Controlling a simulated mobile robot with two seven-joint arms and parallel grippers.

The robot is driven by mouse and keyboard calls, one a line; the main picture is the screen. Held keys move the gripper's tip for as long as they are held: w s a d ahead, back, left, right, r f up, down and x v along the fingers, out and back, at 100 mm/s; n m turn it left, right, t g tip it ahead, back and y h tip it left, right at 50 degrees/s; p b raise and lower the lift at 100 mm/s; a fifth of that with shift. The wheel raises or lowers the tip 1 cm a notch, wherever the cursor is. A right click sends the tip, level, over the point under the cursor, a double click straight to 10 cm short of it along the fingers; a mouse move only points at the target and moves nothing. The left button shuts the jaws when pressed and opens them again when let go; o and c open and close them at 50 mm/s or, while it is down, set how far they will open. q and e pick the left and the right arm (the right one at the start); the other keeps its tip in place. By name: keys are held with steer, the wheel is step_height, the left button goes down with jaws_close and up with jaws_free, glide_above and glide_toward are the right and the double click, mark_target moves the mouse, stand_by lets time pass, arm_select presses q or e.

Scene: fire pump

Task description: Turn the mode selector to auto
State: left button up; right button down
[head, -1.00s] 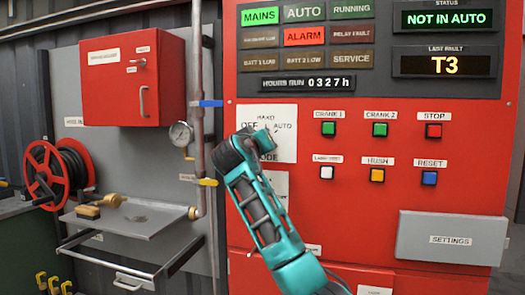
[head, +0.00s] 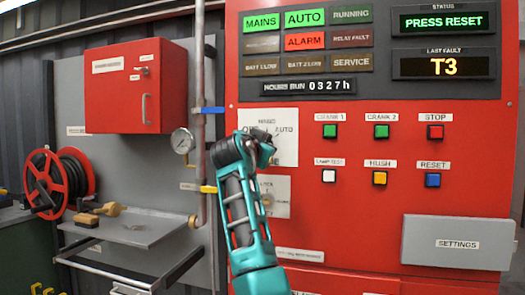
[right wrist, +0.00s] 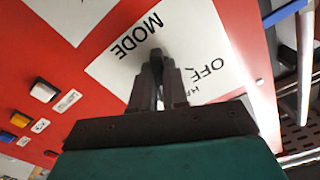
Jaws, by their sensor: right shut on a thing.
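My right gripper (head: 266,150) is at the plate and hides most of the knob there. In the right wrist view, my right gripper (right wrist: 158,66) is shut on the dark selector knob (right wrist: 155,88), in front of the plate (right wrist: 115,65) with MODE and OFF printed on it. The knob's exact pointing is hard to see. The AUTO lamp (head: 305,17) is lit green. The status display (head: 443,22) reads PRESS RESET. My left gripper is out of view.
Push buttons, including the blue reset button (head: 432,180), sit right of the selector. A grey settings cover (head: 457,243) sticks out at lower right. A vertical pipe (head: 200,80) with a gauge (head: 182,141) and a grey shelf (head: 135,228) are at left.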

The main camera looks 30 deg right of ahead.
steer(key=shift+r+m, duration=0.1)
steer(key=shift+m, duration=2.1)
steer(key=c, duration=1.1)
jaws_free()
steer(key=shift+c, duration=0.2)
steer(key=shift+a, duration=0.1)
steer(key=b+v, duration=0.2)
steer(key=v, duration=1)
steer(key=shift+s+a, duration=0.2)
steer(key=shift+a, duration=0.1)
